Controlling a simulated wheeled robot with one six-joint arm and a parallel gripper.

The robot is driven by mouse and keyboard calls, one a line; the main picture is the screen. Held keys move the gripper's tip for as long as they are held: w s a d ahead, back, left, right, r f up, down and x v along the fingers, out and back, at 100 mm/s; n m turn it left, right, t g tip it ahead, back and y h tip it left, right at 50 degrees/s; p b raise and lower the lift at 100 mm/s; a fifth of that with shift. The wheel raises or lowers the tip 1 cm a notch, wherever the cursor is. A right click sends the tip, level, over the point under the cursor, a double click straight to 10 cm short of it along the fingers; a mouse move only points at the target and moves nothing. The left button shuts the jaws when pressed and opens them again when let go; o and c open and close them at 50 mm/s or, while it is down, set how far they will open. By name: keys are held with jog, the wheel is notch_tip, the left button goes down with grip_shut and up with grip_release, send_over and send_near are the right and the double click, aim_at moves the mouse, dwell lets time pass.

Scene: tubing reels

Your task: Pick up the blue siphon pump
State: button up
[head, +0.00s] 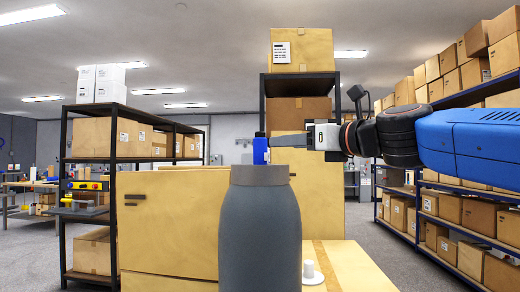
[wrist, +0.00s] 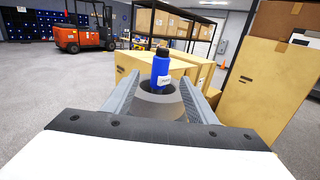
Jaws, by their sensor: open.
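The blue siphon pump (head: 260,152) shows in the head view as a small upright blue body with a dark top, just above the rim of a large grey cylinder (head: 260,225). In the wrist view the pump (wrist: 161,72) has a black cap and a white label. It stands upright between the fingers of my gripper (wrist: 160,84), with the grey cylinder's round top (wrist: 155,106) below it. My gripper (head: 272,143) reaches in from the right, open, with its fingers close to the pump. I cannot tell whether they touch it. The pump's lower end is hidden in the head view.
Large cardboard boxes (head: 170,222) stand behind the cylinder. A white knob-like part (head: 312,272) is at its right. Box-filled shelves rise at left (head: 112,150) and right (head: 450,185). A red forklift (wrist: 82,38) stands far off on open floor in the wrist view.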

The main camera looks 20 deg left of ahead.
jog(key=x, duration=1.6)
jog(key=shift+w, duration=0.25)
jog(key=c, duration=1.3)
jog(key=shift+r, duration=5)
